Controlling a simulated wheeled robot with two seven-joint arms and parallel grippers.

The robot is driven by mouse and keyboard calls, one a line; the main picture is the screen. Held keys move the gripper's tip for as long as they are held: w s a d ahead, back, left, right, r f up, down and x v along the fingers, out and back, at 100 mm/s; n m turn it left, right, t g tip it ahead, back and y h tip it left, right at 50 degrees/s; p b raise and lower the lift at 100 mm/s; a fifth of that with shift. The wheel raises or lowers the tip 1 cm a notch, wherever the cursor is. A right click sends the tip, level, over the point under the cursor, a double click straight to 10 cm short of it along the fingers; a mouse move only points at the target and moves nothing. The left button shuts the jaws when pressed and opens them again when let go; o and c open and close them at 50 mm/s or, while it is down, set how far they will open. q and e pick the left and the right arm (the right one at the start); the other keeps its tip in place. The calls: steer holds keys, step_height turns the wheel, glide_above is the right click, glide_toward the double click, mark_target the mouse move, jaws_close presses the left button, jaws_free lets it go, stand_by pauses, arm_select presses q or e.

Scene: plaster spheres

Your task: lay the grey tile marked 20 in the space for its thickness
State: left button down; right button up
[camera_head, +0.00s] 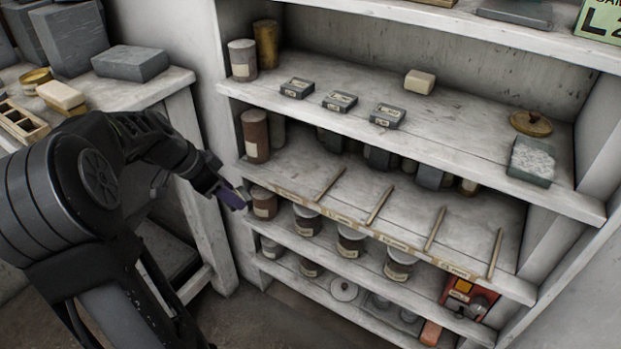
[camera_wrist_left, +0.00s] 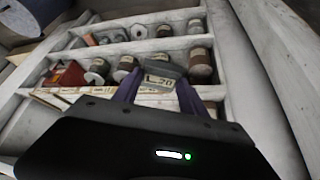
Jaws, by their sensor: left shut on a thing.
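My left gripper (camera_head: 236,197) is at the left end of the shelf unit, just in front of the shelf with the dividing sticks. Its purple fingers are shut on the grey tile marked 20 (camera_wrist_left: 163,72), whose pale label faces the wrist camera. In the head view the tile is mostly hidden by the fingers. Thin wooden sticks (camera_head: 379,205) divide the middle shelf (camera_head: 405,215) into spaces, and the visible spaces hold no tile. A label strip (camera_head: 345,221) runs along its front edge, too small to read. My right gripper is not in view.
Three small grey labelled tiles (camera_head: 340,101) lie on the shelf above. Dark jars stand at the left end, including a brown one (camera_head: 264,203) close to the gripper. Labelled pots (camera_head: 351,242) fill the shelf below. A side table (camera_head: 150,92) with blocks stands left.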

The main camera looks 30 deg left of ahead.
arm_select(q)
steer(key=w+d+p, duration=0.1)
steer(key=w+d, duration=0.1)
steer(key=w, duration=0.3)
steer(key=w+d+p, duration=0.1)
steer(key=w+d, duration=0.1)
steer(key=w, duration=0.4)
steer(key=w+d+p, duration=0.1)
steer(key=w+d, duration=0.1)
steer(key=w, duration=0.4)
steer(key=shift+d, duration=0.3)
steer(key=shift+s+f+p, duration=0.1)
steer(key=shift+f+p, duration=0.25)
steer(key=shift+f, duration=1.4)
steer(key=c, duration=0.6)
jaws_free()
steer(key=shift+c, duration=0.2)
